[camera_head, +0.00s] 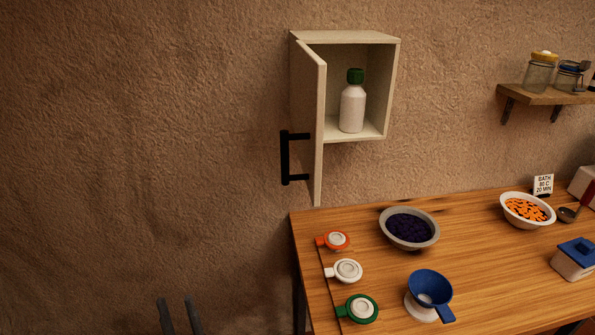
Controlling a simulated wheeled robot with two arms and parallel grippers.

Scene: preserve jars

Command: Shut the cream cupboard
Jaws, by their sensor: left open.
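The cream cupboard (393,90) hangs on the wall above the table's left end. Its door (313,120) is hinged on the left and stands wide open, swung out toward me. A black bar handle (285,158) is on the door's outer face, on the left side in the picture. A white bottle with a green cap (352,108) stands upright inside the cupboard. My left gripper (180,302) shows at the bottom edge, left of the table and well below the door. Its two dark fingers are apart, with nothing between them. My right gripper is not in view.
The wooden table (470,255) holds a bowl of dark berries (409,228), a bowl of orange pieces (527,210), a blue funnel (430,287), a blue-lidded box (575,258) and several clamp lids (347,270). A wall shelf (550,95) bears jars. The space left of the door is clear.

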